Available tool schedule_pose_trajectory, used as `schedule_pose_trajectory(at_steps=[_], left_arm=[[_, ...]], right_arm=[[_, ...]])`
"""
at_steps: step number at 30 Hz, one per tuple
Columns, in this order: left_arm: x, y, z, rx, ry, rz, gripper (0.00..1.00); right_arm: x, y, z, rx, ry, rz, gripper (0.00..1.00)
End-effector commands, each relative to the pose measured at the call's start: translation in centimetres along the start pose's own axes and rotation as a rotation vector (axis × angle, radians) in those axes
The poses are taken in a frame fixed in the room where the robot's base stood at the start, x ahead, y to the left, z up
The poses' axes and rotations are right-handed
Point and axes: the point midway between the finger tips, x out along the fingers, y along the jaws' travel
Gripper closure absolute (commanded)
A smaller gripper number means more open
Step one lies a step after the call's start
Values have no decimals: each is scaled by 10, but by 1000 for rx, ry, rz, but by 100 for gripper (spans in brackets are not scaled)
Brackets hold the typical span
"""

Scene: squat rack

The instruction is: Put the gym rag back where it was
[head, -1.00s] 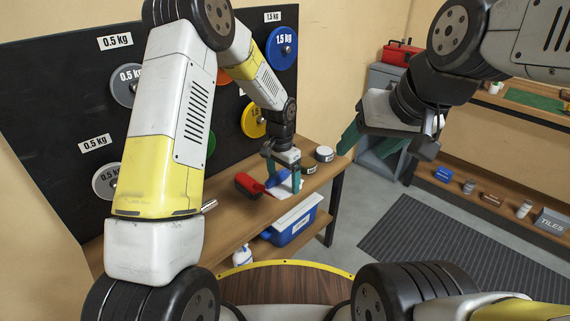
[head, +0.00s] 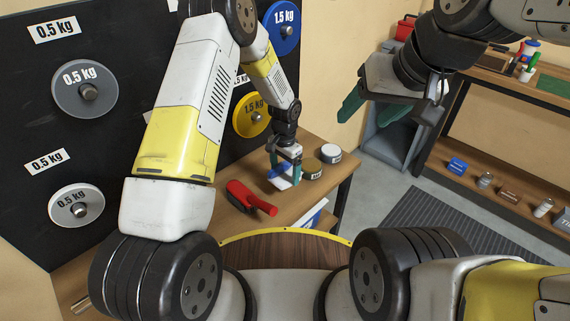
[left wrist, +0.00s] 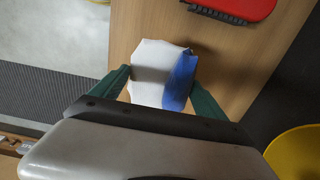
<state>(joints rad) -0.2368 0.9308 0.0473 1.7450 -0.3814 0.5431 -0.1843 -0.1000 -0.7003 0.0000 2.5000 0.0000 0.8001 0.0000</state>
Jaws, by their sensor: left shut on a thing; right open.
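The gym rag, white with a blue part (left wrist: 150,62), sits between the fingers of my left gripper (left wrist: 158,78) in the left wrist view. In the head view the rag (head: 281,182) is low at the wooden bench top (head: 325,186). My left gripper (head: 284,172) is shut on it there. I cannot tell whether the rag touches the wood. My right gripper (head: 371,112) is open and empty, high up and away from the bench.
A red brush (head: 250,197) lies on the bench near the rag; it also shows in the left wrist view (left wrist: 235,8). Two round tins (head: 321,160) stand just right of my left gripper. A black board with weight plates (head: 85,88) rises behind. A dark mat (head: 440,215) lies right.

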Motion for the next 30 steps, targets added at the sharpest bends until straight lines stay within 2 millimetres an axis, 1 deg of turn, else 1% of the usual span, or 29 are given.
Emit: schedule_pose_trajectory(at_steps=[1,3,10,16,26,27,29,30], left_arm=[[11,0,0,0,-1,1,48],[21,0,0,0,-1,1,48],[40,0,0,1,-1,1,48],[67,0,0,1,0,0,48],[70,0,-1,0,2,0,48],[70,0,-1,0,2,-1,12],[70,0,-1,0,2,-1,0],[70,0,-1,0,2,-1,0]], right_arm=[[0,0,0,0,0,0,38],[0,0,0,0,0,0,38],[0,0,0,0,0,0,38],[0,0,0,0,0,0,38],[0,0,0,0,0,0,38],[0,0,0,0,0,0,38],[0,0,0,0,0,0,38],[0,0,0,0,0,0,38]])
